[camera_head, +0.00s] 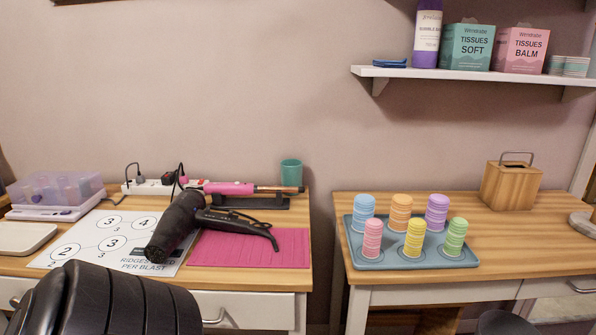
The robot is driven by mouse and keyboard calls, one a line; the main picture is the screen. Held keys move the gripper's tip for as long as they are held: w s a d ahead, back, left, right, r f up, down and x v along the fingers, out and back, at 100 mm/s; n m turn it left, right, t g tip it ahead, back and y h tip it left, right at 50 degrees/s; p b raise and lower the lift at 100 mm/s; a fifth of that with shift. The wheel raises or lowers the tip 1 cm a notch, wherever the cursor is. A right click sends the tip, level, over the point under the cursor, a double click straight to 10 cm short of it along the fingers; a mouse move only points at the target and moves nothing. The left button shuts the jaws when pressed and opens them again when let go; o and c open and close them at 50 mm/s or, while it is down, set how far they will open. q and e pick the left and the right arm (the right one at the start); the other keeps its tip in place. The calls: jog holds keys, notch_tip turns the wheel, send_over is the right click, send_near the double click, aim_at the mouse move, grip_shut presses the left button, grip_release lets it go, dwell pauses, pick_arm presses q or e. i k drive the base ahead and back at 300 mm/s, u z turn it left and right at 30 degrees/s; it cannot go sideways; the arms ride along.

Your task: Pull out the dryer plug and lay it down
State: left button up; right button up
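A white power strip (152,188) lies at the back of the left table, against the wall. Several plugs sit in it: a grey plug (139,181) with a dark cord looping up, a dark plug with some red (168,179), and another plug (184,181) with a cord arching above it. I cannot tell which one belongs to the dryer. The black hair dryer (175,228) lies in front of the strip, over the edge of a numbered paper mat. My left arm shows as a black ribbed link at the lower left; neither gripper is in view.
A pink curling iron (230,188) rests on a dark stand, near a teal cup (291,173). A black straightener (235,226) lies over a pink mat (250,254). A clear-lidded roller box (56,193) stands left. The right table holds a blue tray (440,262) of colored rollers.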

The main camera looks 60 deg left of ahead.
aim_at(169, 181)
jog(key=z, duration=0.8)
jog(key=k, duration=2.1)
jog(key=u, duration=1.65)
